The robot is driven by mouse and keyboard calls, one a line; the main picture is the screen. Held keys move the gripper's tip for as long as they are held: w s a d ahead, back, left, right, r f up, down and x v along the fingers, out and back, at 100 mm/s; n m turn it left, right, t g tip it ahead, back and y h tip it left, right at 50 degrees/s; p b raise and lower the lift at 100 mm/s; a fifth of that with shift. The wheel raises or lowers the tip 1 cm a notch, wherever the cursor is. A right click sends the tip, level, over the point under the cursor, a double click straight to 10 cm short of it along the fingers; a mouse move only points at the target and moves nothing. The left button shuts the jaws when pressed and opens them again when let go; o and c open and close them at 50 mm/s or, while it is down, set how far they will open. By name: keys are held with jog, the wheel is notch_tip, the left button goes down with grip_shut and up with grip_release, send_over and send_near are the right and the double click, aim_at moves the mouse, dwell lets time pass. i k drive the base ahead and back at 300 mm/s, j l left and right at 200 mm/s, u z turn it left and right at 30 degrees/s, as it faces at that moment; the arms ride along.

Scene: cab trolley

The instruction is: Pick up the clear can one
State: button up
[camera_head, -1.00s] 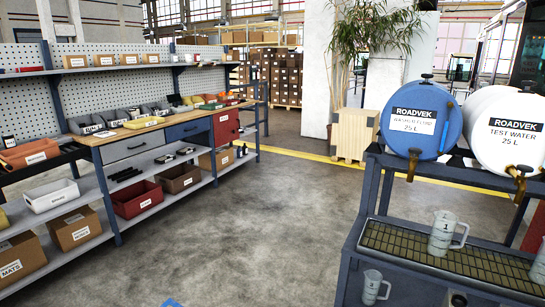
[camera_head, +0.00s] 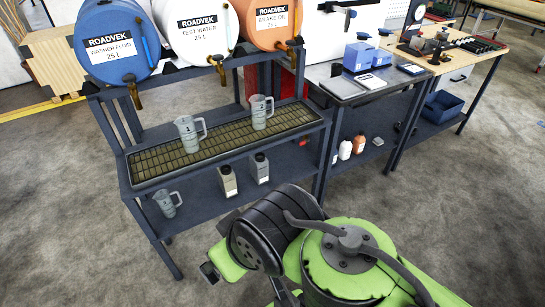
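The clear can one (camera_head: 188,133) is a translucent grey measuring jug marked "1", with its handle to the right. It stands upright on the slatted drip tray (camera_head: 150,168) of the dark blue drum rack, towards the tray's left half. A similar jug marked "2" (camera_head: 260,112) stands farther right on the same tray. Another jug (camera_head: 167,204) stands on the lower shelf at the left. My green and black arm fills the bottom centre and right, apart from the cans. A small dark part shows at its left end, but I cannot make out gripper fingers.
Three labelled drums sit above the tray: blue washer fluid (camera_head: 115,40), white test water (camera_head: 195,25) and orange brake fluid or similar (camera_head: 266,22). Their taps hang over it. Two grey bottles (camera_head: 228,181) stand on the lower shelf. A workbench (camera_head: 345,88) adjoins at right. Floor at left is clear.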

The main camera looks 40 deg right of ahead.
aim_at(259, 165)
jog(key=z, duration=1.2)
